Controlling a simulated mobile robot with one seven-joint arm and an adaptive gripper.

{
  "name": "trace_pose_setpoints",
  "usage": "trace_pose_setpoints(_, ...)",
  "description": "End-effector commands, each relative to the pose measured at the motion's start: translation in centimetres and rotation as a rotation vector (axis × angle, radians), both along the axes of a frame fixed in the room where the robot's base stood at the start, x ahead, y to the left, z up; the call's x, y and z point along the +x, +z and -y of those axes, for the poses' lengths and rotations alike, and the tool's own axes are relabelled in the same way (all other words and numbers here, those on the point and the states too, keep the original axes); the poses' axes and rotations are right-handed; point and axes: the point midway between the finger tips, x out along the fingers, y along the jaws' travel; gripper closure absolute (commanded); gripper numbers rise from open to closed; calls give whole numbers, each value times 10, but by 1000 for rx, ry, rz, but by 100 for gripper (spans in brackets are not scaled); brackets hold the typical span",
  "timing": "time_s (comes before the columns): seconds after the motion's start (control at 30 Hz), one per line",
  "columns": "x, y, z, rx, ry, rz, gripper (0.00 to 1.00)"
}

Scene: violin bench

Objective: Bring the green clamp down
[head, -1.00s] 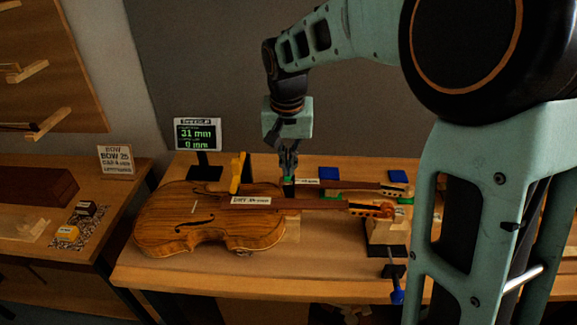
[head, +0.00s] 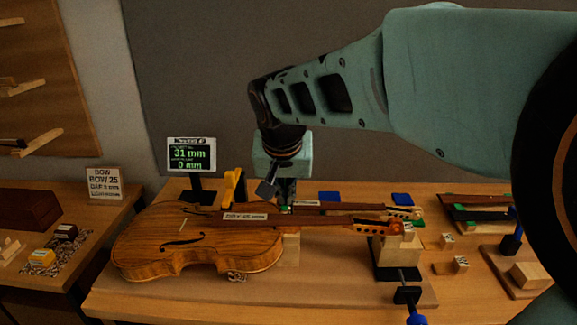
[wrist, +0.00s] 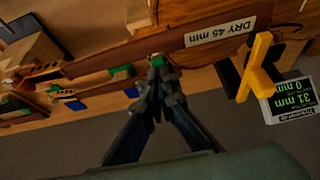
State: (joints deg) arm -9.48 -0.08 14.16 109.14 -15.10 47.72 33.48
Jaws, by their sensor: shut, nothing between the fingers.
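A small green part (head: 286,209), which looks like the green clamp, shows at the neck end of the violin (head: 200,238), just below my gripper (head: 286,201). In the wrist view a bit of green (wrist: 156,57) lies right at the tips of my gripper (wrist: 160,66), beside the dark neck. Most of this clamp is hidden by the fingers and neck, and I cannot tell whether they touch it. My fingers are shut with nothing between them and point down. Another green piece (wrist: 122,72) lies by a second neck in the wrist view.
A yellow clamp (head: 233,187) stands at the violin's far edge, beside a display (head: 192,155) reading 31 mm and 0 mm. A wooden support (head: 396,247) sits under the scroll, with a blue-handled clamp (head: 409,295) in front. Small numbered blocks (head: 452,265) lie to the right.

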Motion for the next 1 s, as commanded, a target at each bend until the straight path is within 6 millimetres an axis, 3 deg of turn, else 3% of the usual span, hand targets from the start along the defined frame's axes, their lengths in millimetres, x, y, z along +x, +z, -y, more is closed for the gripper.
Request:
trace_pose_setpoints(0.4, -1, -17, 0, 0, 0, 0, 100)
trace_pose_setpoints(1.0, -1, -19, 0, 0, 0, 0, 100)
